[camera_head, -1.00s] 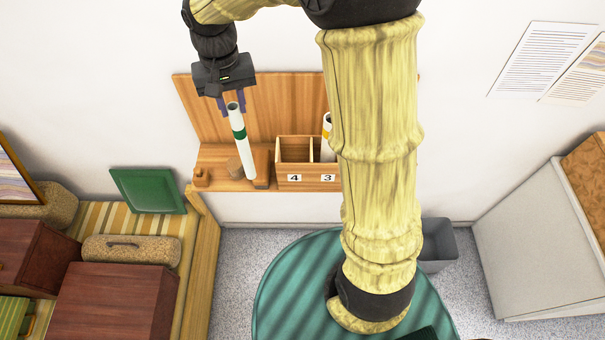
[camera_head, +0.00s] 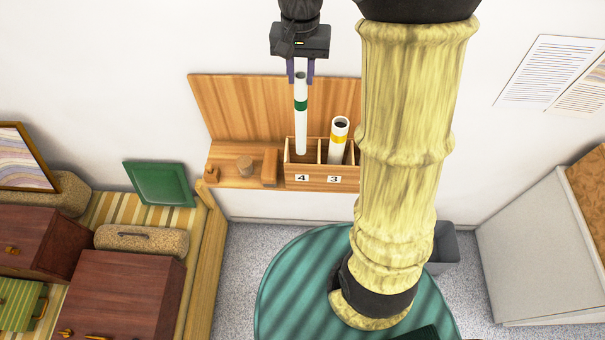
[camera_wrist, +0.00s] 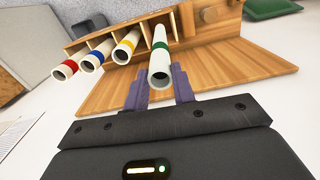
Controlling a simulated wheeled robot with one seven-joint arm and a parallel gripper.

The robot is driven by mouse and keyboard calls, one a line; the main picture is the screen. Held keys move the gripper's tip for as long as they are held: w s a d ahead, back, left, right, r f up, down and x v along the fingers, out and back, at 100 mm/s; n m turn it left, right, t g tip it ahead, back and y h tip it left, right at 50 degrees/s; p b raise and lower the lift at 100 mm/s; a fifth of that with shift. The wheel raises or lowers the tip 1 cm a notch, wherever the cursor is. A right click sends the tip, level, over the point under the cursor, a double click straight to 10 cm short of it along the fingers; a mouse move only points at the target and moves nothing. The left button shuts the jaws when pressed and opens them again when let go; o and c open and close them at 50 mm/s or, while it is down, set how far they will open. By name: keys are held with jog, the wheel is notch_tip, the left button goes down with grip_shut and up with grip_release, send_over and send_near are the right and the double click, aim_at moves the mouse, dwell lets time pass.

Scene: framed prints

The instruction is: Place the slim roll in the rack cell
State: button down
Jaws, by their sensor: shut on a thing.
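The slim roll (camera_head: 301,120) is a thin white tube with a green band, upright in the head view. My gripper (camera_head: 301,72) is shut on it near its top end. The roll's lower end is at the opening of the rack cell marked 4 (camera_head: 302,178); I cannot tell how far inside it is. In the wrist view the roll (camera_wrist: 160,62) stands between my purple fingers (camera_wrist: 163,88), its open end towards the camera. The wooden rack (camera_head: 318,184) is partly hidden behind my arm in the head view.
A yellow-banded roll (camera_head: 338,142) stands in cell 3. In the wrist view a blue-banded roll (camera_wrist: 95,58) and a red-banded roll (camera_wrist: 68,68) stand in further cells. A wooden block (camera_head: 270,167) and a small cylinder (camera_head: 245,165) are on the shelf left of the rack.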

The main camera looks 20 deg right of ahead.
aim_at(303, 119)
jog(key=f+m, duration=0.1)
jog(key=f, duration=0.1)
jog(key=f+m+b, duration=0.1)
jog(key=f, duration=0.1)
jog(key=w+f+m, duration=0.1)
jog(key=m, duration=0.1)
jog(key=shift+d+f+b, duration=0.4)
jog(key=shift+f+p, duration=0.8)
jog(key=shift+f, duration=2.3)
jog(key=shift+f+p, duration=0.5)
jog(key=shift+f, duration=1.4)
jog(key=shift+f, duration=0.1)
jog(key=c, duration=1.2)
grip_release()
jog(key=shift+o, duration=0.2)
